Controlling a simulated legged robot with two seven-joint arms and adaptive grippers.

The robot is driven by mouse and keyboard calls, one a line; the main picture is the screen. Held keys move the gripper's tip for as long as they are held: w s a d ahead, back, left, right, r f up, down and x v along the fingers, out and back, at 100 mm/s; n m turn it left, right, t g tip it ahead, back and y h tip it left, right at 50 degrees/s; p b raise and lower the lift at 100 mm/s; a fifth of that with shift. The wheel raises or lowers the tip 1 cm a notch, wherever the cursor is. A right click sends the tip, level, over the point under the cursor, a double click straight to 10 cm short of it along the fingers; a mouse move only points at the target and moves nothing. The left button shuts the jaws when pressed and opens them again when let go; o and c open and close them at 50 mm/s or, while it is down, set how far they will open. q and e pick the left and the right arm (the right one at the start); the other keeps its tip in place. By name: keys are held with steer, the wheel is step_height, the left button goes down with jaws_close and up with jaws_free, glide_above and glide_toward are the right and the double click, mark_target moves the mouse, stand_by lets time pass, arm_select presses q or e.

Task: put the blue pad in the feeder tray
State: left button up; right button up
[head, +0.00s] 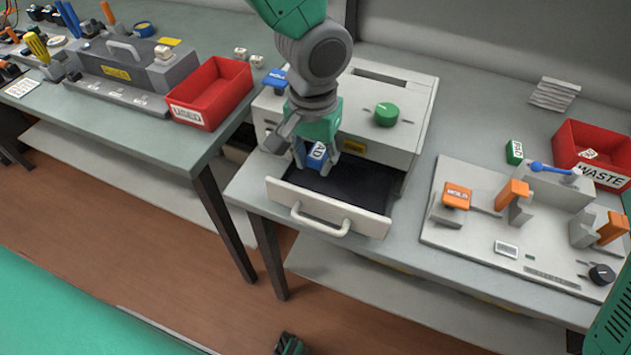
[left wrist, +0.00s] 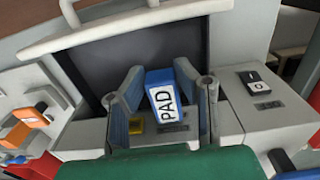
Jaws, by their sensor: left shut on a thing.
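The blue pad (head: 316,155) is a small blue block with a white label reading PAD. It also shows in the left wrist view (left wrist: 163,100), between the two fingers. My left gripper (head: 318,160) is shut on it, pointing down. The feeder tray (head: 320,211) is a pulled-out drawer with a dark inside and a pale front handle. The pad is over the rear part of the tray, near the machine's front; its exact height above the tray floor is hard to tell. In the left wrist view the tray (left wrist: 100,70) lies beyond the pad.
The machine (head: 410,100) has a green knob (head: 386,114) on top. To the right stand a panel with orange levers (head: 513,193) and a red WASTE bin (head: 590,150). To the left is a red USED bin (head: 212,92). A gap separates the two tables.

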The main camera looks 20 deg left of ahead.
mark_target(321, 191)
arm_select(q)
steer(key=shift+d+f, duration=0.15)
steer(key=shift+f, duration=0.5)
steer(key=shift+s+d+f, duration=0.1)
steer(key=shift+d+f, duration=0.25)
steer(key=shift+d, duration=0.2)
step_height(321, 191, down, 4)
steer(key=shift+d+r+b, duration=0.1)
steer(key=shift+r+b, duration=0.05)
steer(key=shift+b, duration=0.25)
steer(key=shift+a+f, duration=0.2)
steer(key=shift+f, duration=0.05)
steer(key=shift+a, duration=0.4)
steer(key=o, duration=1)
steer(key=shift+c, duration=0.2)
steer(key=shift+d, duration=0.5)
steer(key=shift+r, duration=0.45)
steer(key=r, duration=0.3)
steer(key=r+p, duration=0.1)
steer(key=r, duration=0.6)
steer(key=shift+a+r+p, duration=0.2)
steer(key=shift+a+p, duration=0.05)
steer(key=shift+p, duration=0.1)
steer(key=shift+d+r, duration=0.2)
steer(key=shift+r, duration=0.3)
arm_select(e)
steer(key=shift+d+r, duration=0.25)
steer(key=shift+d, duration=0.35)
